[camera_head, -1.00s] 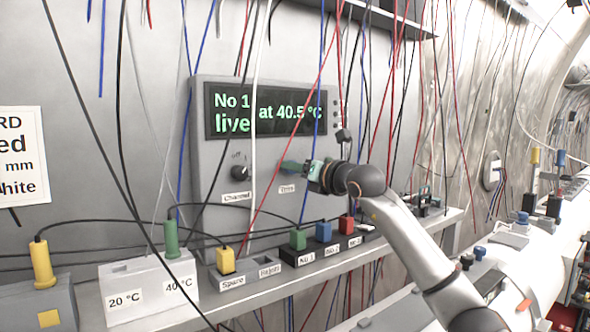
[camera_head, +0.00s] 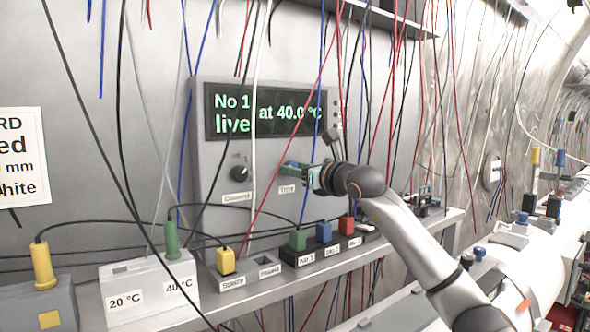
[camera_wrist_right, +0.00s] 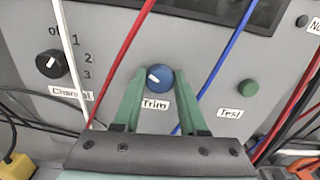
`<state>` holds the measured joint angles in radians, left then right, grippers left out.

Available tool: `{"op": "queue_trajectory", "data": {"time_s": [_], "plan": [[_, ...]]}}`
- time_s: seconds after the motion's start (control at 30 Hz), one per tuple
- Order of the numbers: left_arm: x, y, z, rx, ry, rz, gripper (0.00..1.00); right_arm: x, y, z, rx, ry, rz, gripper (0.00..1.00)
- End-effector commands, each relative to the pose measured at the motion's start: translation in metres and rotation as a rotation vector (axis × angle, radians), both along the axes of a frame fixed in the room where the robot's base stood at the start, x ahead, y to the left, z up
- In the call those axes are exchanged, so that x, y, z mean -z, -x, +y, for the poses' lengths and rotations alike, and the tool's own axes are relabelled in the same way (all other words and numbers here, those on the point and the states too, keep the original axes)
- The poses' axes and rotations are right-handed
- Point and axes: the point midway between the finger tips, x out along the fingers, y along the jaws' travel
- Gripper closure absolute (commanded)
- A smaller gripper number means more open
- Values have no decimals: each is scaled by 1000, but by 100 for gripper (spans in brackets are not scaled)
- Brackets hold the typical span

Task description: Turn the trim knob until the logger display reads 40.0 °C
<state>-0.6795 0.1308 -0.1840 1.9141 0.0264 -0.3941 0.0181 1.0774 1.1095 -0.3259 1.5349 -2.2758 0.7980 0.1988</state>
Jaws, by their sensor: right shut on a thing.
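The grey logger (camera_head: 215,170) stands against the wall in the head view. Its dark display (camera_head: 265,110) shows green text, "No 1 live at 40.0 °C". The blue trim knob (camera_wrist_right: 159,78) shows in the right wrist view above the "Trim" label, its white mark pointing to the upper left. My right gripper (camera_wrist_right: 160,82) is shut on the trim knob, one green finger on each side. My left gripper is not in view.
A black channel knob (camera_wrist_right: 52,64) sits left of the trim knob, and a green test button (camera_wrist_right: 248,88) to the right. Loose red, blue and white wires hang across the panel. Below, a shelf holds colored plugs (camera_head: 297,240) and a white 20/40 °C block (camera_head: 145,285).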

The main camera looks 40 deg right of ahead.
Motion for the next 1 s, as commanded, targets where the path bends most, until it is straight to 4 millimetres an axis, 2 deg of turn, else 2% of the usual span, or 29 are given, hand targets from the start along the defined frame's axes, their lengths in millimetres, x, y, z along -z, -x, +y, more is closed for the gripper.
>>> {"op": "queue_trajectory", "data": {"time_s": [0.2, 0.23, 0.5, 0.8, 1.0], "plan": [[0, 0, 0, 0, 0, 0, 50, 1, 0, 0, 0, 0, 2, 100], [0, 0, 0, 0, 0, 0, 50, 1, 0, 0, 0, 0, 2, 57], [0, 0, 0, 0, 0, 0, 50, 1, 0, 0, 0, -1, 1, 28], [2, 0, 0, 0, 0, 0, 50, 1, 3, 0, 1, -1, 0, 28], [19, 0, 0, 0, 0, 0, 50, 5, 28, 3, 2, 5, -1, 28]]}}
